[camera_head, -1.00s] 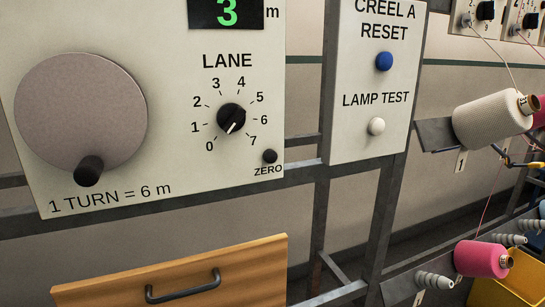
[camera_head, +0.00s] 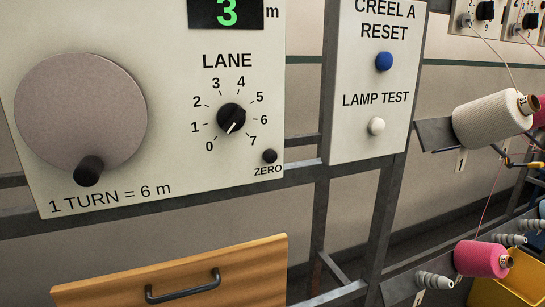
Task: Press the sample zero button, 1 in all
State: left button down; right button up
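A small black round button (camera_head: 270,156) sits at the lower right corner of the pale control panel (camera_head: 180,170), with the label ZERO printed under it. Whether it is pressed in cannot be told from this angle. A green 3 followed by "m" shows on the black display (camera_head: 226,14) at the top, cut by the picture edge. Neither of my grippers is in view.
The panel also carries a large grey crank disc (camera_head: 80,105) with a black handle and a LANE knob (camera_head: 231,118). A second panel (camera_head: 350,130) has a blue button and a white button.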

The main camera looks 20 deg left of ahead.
aim_at(270, 156)
jog(key=z, duration=0.6)
jog(key=k, duration=1.1)
jog(key=z, duration=0.3)
jog(key=i, duration=0.4)
